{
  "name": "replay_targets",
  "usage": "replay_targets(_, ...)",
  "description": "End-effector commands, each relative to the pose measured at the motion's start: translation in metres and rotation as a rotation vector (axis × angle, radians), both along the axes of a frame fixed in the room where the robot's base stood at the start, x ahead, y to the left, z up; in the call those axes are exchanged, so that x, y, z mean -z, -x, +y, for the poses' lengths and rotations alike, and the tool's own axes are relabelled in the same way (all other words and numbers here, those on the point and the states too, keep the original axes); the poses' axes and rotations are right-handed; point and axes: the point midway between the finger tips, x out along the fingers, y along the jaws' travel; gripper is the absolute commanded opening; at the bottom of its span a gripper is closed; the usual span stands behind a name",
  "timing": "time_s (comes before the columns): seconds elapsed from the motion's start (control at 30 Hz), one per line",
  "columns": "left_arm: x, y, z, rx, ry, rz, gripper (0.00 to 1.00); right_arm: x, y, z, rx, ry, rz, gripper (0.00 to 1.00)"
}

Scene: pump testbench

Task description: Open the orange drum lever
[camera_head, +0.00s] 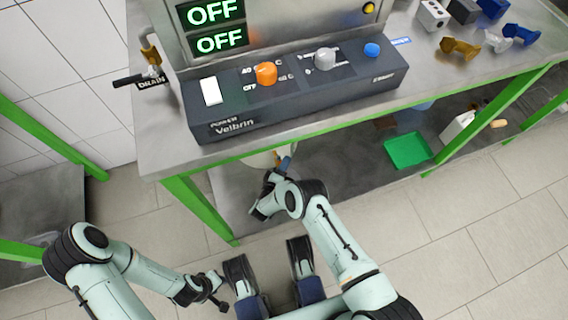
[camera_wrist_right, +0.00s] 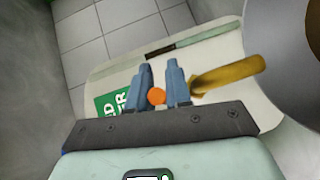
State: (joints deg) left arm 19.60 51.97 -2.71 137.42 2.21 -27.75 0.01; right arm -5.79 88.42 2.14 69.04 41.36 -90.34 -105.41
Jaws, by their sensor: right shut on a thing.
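The orange drum lever (camera_wrist_right: 156,96) shows as a small round orange end between the blue fingers of my right gripper (camera_wrist_right: 159,88) in the right wrist view. The fingers are shut on it. The pale drum (camera_wrist_right: 218,65) with a green label lies behind them, and a mustard-coloured spout-like part (camera_wrist_right: 230,75) sticks out to the right. In the head view, my right gripper (camera_head: 284,164) reaches under the bench edge beside the drum (camera_head: 262,158), which is mostly hidden. My left gripper (camera_head: 217,290) is low at the left, away from the drum; its fingers are too small to judge.
The steel bench (camera_head: 160,130) with green legs overhangs the drum. A control box (camera_head: 300,100) with knobs stands on it, and a drain valve (camera_head: 140,78) is at its left. A green tray (camera_head: 407,150) lies on the lower shelf. The floor in front is clear.

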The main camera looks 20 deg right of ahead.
Motion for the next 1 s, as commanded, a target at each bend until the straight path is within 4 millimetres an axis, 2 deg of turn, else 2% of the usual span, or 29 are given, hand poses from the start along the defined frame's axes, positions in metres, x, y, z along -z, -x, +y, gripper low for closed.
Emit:
replay_targets(0.63,0.0035,0.0056,0.0005,-0.002,0.001,0.018,0.38,-0.0008,-0.0002,0.0001,0.027,-0.002,-0.002,0.0)
replay_targets(0.67,0.0035,0.0056,0.0005,-0.002,0.001,0.018,0.38,-0.0008,-0.0002,-0.0001,0.027,-0.002,-0.002,0.25)
replay_targets(1.0,0.0022,0.0042,0.0004,-0.001,0.001,0.013,0.38,-0.0008,0.002,0.0018,0.025,-0.002,0.0,0.25)
